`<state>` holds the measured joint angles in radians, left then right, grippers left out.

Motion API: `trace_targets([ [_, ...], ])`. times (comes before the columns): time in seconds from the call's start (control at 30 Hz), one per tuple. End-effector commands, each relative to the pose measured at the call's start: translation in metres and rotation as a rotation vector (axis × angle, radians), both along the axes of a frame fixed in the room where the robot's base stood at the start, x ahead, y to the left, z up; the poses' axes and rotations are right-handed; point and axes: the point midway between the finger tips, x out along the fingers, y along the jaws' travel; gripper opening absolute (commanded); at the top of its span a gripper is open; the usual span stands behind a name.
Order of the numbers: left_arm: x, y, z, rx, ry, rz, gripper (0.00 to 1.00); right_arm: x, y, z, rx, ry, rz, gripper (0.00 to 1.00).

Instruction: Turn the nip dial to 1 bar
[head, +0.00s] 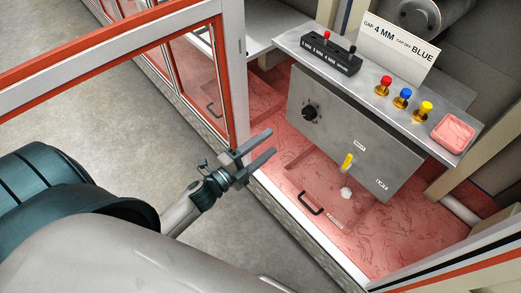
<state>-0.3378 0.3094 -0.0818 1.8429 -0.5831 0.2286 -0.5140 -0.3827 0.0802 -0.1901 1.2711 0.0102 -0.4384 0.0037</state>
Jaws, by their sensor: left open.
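A round black dial (310,113) sits on the left part of the grey front panel (330,100). It looks like the nip dial, but its scale and pointer are too small to read. A yellow lever (347,162) sits lower on the panel, near small white labels. My left gripper (270,143) is open and empty, to the left of and below the dial in the head view. It is apart from the panel, with its fingers pointing up and right. My right gripper is out of view.
An orange-and-white framed door (218,85) stands open at the left. Above the panel, a shelf holds a black gauge block (330,56), red, blue and yellow knobs (402,98), a sign (398,48) and a pink tray (453,134). A black handle (311,204) lies on the reddish floor below.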

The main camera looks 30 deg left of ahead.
Motion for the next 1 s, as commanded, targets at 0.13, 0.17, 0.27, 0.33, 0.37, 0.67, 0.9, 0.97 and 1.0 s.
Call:
trace_targets([
  [0.13,-0.013,0.005,-0.001,0.0,0.0,0.0,0.55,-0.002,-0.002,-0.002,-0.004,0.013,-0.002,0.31],
  [0.17,-0.015,0.005,-0.001,0.0,0.0,0.0,0.55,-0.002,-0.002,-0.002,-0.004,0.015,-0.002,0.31],
  [0.27,-0.018,0.006,-0.001,0.0,0.0,0.0,0.55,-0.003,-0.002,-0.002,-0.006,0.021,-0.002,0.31],
  [0.33,-0.018,0.007,-0.001,0.0,0.0,0.0,0.55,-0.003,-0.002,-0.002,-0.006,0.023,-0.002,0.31],
  [0.37,-0.019,0.007,-0.001,0.0,0.0,0.0,0.55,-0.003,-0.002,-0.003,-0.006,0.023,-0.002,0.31],
  [0.67,-0.018,0.006,-0.001,0.0,0.0,0.0,0.55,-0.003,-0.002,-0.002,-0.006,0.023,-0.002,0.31],
  [0.9,-0.018,0.007,-0.004,-0.008,0.009,0.005,0.55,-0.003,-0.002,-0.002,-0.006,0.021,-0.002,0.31],
  [0.97,-0.018,0.008,-0.011,-0.023,0.028,0.014,0.55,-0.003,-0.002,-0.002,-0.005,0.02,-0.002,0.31],
  [1.0,-0.018,0.009,-0.017,-0.039,0.047,0.023,0.55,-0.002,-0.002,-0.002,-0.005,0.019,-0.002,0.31],
])
